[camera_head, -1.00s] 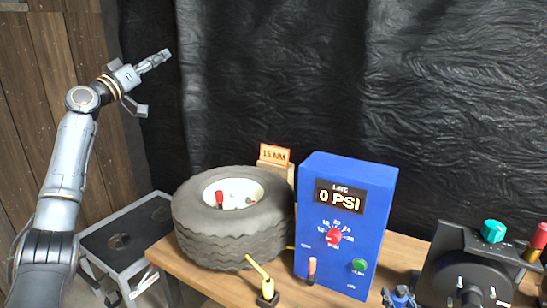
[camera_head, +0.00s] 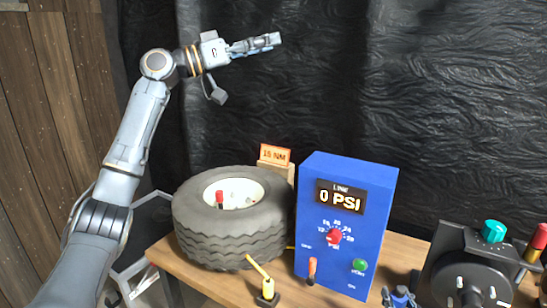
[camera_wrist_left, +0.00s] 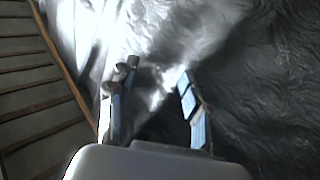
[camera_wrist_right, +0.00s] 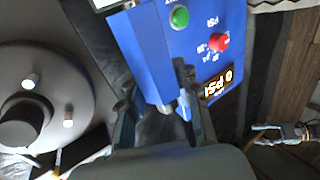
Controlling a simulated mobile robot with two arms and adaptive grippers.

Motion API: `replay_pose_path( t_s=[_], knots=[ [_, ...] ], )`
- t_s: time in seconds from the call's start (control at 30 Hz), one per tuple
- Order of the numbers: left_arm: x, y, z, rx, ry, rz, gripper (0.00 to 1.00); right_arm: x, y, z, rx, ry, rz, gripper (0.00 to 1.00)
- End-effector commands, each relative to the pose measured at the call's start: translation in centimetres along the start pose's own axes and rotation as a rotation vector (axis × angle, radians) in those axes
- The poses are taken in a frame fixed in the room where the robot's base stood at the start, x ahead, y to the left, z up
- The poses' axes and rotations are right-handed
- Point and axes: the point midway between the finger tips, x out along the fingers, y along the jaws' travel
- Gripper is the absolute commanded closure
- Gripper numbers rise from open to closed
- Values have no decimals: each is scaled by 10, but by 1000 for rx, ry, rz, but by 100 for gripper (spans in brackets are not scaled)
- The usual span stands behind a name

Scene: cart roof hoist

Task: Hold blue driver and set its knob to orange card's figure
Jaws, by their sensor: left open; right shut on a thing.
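An orange card (camera_head: 275,154) reading 15 NM stands behind the tyre in the head view. My left gripper (camera_head: 262,44) is raised in front of the black sheet, left of and above the card. It is open and empty, and its parted fingers also show in the left wrist view (camera_wrist_left: 158,95). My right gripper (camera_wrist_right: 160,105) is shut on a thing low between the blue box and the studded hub. The fingers mostly hide what it holds. A small blue part (camera_head: 400,297) shows at the head view's bottom edge; I cannot make out the driver's knob or its setting.
A blue box (camera_head: 343,265) with a 0 PSI display, red dial and green button stands mid-table. A tyre (camera_head: 230,240) is left of it, a yellow-handled tool (camera_head: 262,275) in front. A black studded hub (camera_head: 465,275) with a teal knob (camera_head: 494,231) stands right.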

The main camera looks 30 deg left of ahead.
Motion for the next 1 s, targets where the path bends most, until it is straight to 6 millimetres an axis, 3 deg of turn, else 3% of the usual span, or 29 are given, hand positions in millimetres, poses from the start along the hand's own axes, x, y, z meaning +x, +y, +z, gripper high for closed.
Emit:
replay_pose_path(
  t_s=[0.03,0.2,0.5,0.73,1.0],
  knots=[
    [17,5,19,-32,-52,17,51,0,0,0,0,0,0,100],
    [66,26,86,-142,-243,54,51,0,0,0,0,0,0,100],
    [129,79,211,-299,-621,61,51,0,0,0,0,0,0,100],
    [154,129,312,-364,-952,-14,51,0,0,0,-1,0,0,100],
    [149,185,424,-326,-1349,-270,51,0,0,0,-1,0,1,100]
  ],
)
